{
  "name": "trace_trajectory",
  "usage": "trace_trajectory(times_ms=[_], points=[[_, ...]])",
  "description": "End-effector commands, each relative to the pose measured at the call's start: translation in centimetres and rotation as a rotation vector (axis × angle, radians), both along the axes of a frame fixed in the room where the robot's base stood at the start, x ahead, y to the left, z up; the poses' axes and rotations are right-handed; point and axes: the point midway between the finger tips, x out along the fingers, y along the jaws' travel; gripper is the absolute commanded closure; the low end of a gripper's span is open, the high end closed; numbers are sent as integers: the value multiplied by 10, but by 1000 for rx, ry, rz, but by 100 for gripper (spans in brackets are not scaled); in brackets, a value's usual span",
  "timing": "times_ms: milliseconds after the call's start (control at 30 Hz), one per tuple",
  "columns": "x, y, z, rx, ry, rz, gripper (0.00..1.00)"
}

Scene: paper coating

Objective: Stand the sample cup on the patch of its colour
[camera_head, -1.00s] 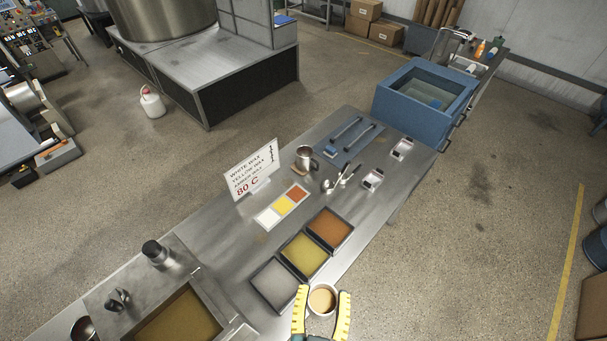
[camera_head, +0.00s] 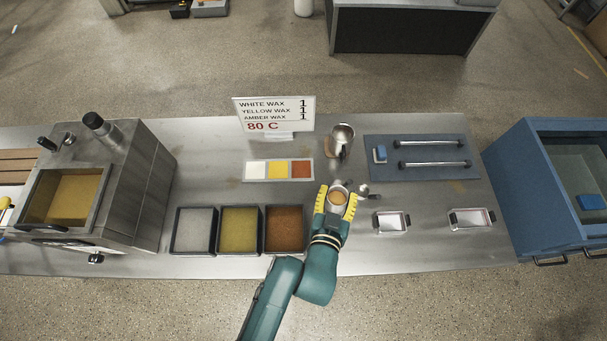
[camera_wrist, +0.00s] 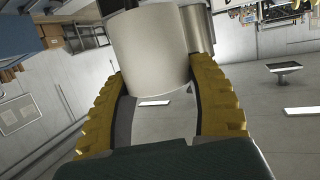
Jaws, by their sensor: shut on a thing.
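My gripper (camera_head: 338,194) has yellow ribbed fingers shut on the sample cup (camera_head: 338,199). The cup is pale outside with tan-orange contents seen from above; in the wrist view it is a plain whitish cylinder (camera_wrist: 155,48) between the fingers. It appears upright and held above the table, right of the amber tray and below and right of the patch card in the head view. The card has a white patch (camera_head: 257,170), a yellow patch (camera_head: 279,170) and an orange-brown patch (camera_head: 301,169) in a row. All three patches are bare.
White, yellow and amber trays (camera_head: 240,207) stand left of my gripper. A sign (camera_head: 274,115) stands behind the card. A metal jug (camera_head: 342,140) stands behind my gripper, with a small ladle (camera_head: 364,190) close right. Two small metal dishes (camera_head: 391,222) lie farther right.

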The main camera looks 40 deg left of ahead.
Motion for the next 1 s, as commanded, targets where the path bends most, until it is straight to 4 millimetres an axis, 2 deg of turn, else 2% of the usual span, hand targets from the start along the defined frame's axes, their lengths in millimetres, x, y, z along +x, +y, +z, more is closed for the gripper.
trace_trajectory(times_ms=[33,100,267,400,533,700,833,1000], points=[[12,16,-39,2,-2,41,82],[25,36,-68,2,-2,93,82],[57,82,-119,3,-5,219,82],[84,135,-158,0,-7,383,82],[98,182,-170,-1,-9,548,82],[102,216,-165,-2,-6,692,82],[102,225,-163,-3,0,731,82],[101,225,-190,-1,2,732,82]])
